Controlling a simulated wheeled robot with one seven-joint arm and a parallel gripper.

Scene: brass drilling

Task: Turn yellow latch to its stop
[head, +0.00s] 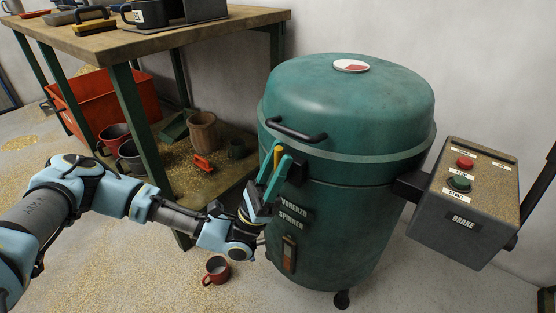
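The yellow latch (278,156) is on the front of the green drum machine (340,220), just below the lid's rim and the black handle. Only a small upright part of it shows; the rest is hidden behind my fingers. My gripper (278,163) reaches up from the lower left, its two teal fingertips at the latch. One finger is to the left of the yellow part and the other to its right. Whether they press on it or leave a gap is too small to tell. The drum's domed lid (345,95) is down.
A grey control box (465,215) with red and green buttons, marked BRAKE, juts out at the drum's right. A workbench (150,45) with a lower shelf stands at the left. A red mug (216,270) is on the floor beneath my wrist. Open floor lies in front.

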